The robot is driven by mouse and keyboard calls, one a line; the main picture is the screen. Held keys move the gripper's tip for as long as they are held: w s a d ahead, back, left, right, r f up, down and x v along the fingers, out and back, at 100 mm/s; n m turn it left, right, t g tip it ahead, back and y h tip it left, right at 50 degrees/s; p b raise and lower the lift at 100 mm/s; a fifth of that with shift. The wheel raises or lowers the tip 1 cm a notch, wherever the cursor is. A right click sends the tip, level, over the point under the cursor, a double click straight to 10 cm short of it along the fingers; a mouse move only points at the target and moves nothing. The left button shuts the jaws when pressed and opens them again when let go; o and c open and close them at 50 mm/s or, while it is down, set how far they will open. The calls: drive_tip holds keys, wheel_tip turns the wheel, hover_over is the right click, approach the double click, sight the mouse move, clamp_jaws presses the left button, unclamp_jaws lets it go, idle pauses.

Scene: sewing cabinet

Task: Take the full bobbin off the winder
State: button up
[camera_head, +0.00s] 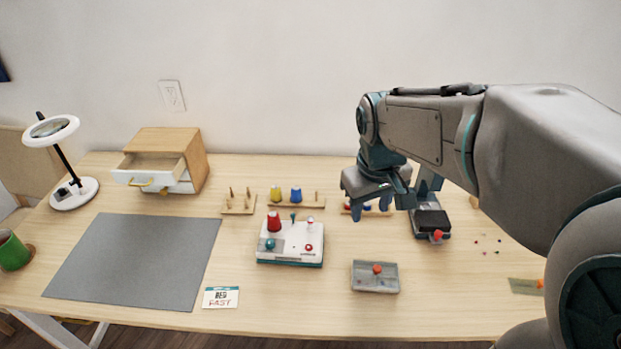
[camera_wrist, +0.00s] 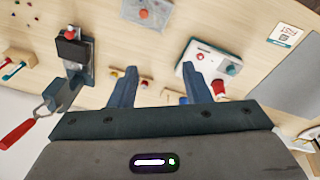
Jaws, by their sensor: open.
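The winder (camera_head: 290,254) is a white box with a teal base, standing in the middle of the table. It carries a red thread cone (camera_head: 274,222), a teal round part and small red-tipped parts. The bobbin is too small to pick out surely. The winder also shows in the wrist view (camera_wrist: 207,68), right of centre, partly behind one finger. My gripper (camera_head: 383,208) is open and empty, above the table to the right of the winder and apart from it. Its two fingers show in the wrist view (camera_wrist: 160,70).
A grey tray with a red knob (camera_head: 375,286) lies right of the winder's front. A card reading "RED FAST" (camera_head: 221,298) and a grey mat (camera_head: 137,260) lie left. Behind stand a spool rack (camera_head: 310,204) and a peg board (camera_head: 239,209). A black-topped device (camera_head: 431,222) stands right.

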drive_tip(key=w+a+f+n+g, duration=0.1)
drive_tip(key=w+a+n, duration=0.4)
drive_tip(key=w, duration=0.4)
drive_tip(key=n, duration=0.2)
hover_over(311, 218)
wheel_tip(311, 218, down, 3)
drive_tip(key=shift+g, duration=0.4)
drive_tip(key=f, duration=0.5)
drive_tip(key=f+p, duration=0.1)
drive_tip(key=f, duration=0.2)
drive_tip(key=shift+w+f, duration=0.35)
drive_tip(key=shift+s+f+p, duration=0.15)
drive_tip(key=shift+f, duration=0.75)
drive_tip(key=shift+s+f+p, duration=0.15)
drive_tip(key=shift+s+f, duration=0.05)
drive_tip(key=shift+f, duration=0.7)
drive_tip(key=shift+s+f+p, duration=0.15)
drive_tip(key=shift+f, duration=0.75)
clamp_jaws()
